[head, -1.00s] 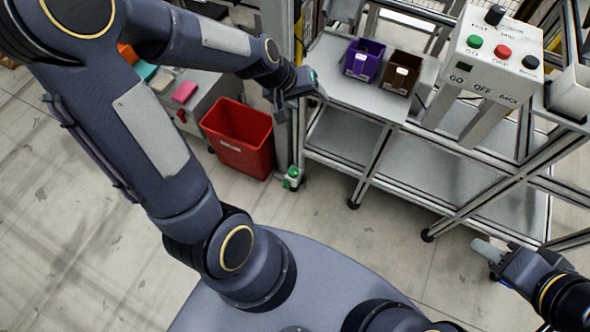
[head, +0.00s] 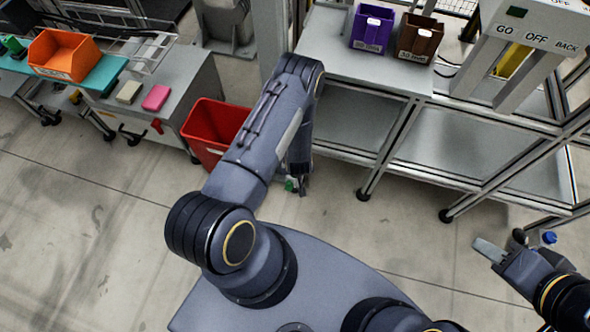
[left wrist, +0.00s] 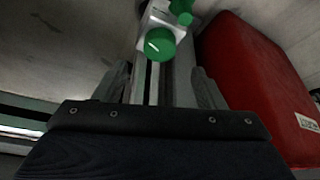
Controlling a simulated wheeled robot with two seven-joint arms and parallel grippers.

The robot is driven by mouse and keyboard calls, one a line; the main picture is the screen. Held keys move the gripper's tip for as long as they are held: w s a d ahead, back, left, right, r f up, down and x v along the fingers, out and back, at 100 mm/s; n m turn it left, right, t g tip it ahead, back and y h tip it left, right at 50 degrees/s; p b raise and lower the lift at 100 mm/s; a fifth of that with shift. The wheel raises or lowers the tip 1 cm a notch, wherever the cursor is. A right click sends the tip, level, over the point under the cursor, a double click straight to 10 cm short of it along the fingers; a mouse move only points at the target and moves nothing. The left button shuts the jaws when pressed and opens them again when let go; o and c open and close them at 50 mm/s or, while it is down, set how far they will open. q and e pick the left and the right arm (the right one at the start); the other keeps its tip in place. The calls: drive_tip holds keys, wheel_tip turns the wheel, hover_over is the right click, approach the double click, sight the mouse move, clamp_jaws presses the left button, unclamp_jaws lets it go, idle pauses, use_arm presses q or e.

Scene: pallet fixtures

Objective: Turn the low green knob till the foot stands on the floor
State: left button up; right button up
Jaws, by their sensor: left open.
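The low green knob (left wrist: 160,44) shows in the left wrist view as a round knob on a pale block, just beyond my fingers. A smaller green part (left wrist: 182,10) is behind it. In the head view only a bit of green (head: 290,185) shows low by the post, beside my left gripper (head: 299,187). My left gripper, seen also in the left wrist view (left wrist: 160,88), is open, its fingers either side of the line to the knob, not visibly touching it. The foot and its contact with the floor are hidden. My right gripper (head: 490,252) is at lower right, apart from this.
A red bin (head: 207,130) stands close beside the knob and also fills the right of the left wrist view (left wrist: 250,80). A metal rack (head: 335,45) with purple (head: 370,30) and brown (head: 417,38) bins is to the right. Open floor (head: 100,220) lies left.

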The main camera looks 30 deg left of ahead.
use_arm(q)
drive_tip(key=b+x, duration=0.2)
drive_tip(key=x, duration=0.5)
drive_tip(key=shift+f, duration=0.1)
drive_tip(key=shift+c, duration=0.3)
drive_tip(key=c, duration=0.9)
